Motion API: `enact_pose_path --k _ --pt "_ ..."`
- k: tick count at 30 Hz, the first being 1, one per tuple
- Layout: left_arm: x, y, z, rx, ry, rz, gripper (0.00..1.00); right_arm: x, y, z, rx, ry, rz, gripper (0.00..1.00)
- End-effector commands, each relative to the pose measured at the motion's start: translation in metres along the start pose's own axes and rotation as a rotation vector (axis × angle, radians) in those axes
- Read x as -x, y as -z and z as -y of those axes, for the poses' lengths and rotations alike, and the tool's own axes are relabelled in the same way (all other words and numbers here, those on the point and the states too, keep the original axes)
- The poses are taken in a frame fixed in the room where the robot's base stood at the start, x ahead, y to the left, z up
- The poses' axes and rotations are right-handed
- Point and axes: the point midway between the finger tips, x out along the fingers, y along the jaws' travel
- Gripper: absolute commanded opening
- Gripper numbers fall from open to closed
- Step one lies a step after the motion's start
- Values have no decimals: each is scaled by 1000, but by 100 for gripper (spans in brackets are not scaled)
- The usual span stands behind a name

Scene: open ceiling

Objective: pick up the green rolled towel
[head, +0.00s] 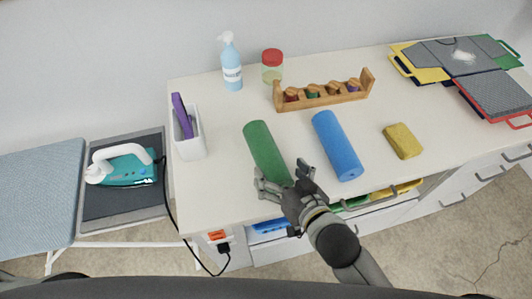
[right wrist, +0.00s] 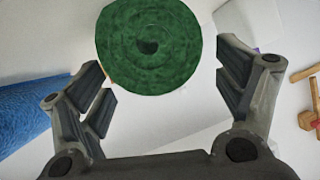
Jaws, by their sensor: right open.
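The green rolled towel (head: 264,150) lies on the white counter, left of the blue rolled towel (head: 337,146). My right gripper (head: 283,179) is open at the near end of the green towel; its fingers partly cover that end in the head view. In the right wrist view the round end of the green towel (right wrist: 149,47) faces the camera, between and beyond the open fingers (right wrist: 165,85). The fingers are not closed on it. The blue towel (right wrist: 25,112) shows at the left of that view. My left gripper is not in view.
A white bin (head: 190,140) with a purple item stands left of the green towel. A spray bottle (head: 230,62), a red-lidded jar (head: 271,66) and a wooden rack (head: 323,94) stand behind. A yellow block (head: 403,141) lies right. An iron (head: 125,165) sits off the counter.

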Motion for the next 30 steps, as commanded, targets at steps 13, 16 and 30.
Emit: enact_pose_path --k 13,16,30 --pt "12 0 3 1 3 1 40 -39 0 2 0 1 -1 88" --pt "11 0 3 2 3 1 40 -39 -1 2 0 1 -1 88" --pt "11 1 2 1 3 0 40 -39 -1 2 0 0 0 38"
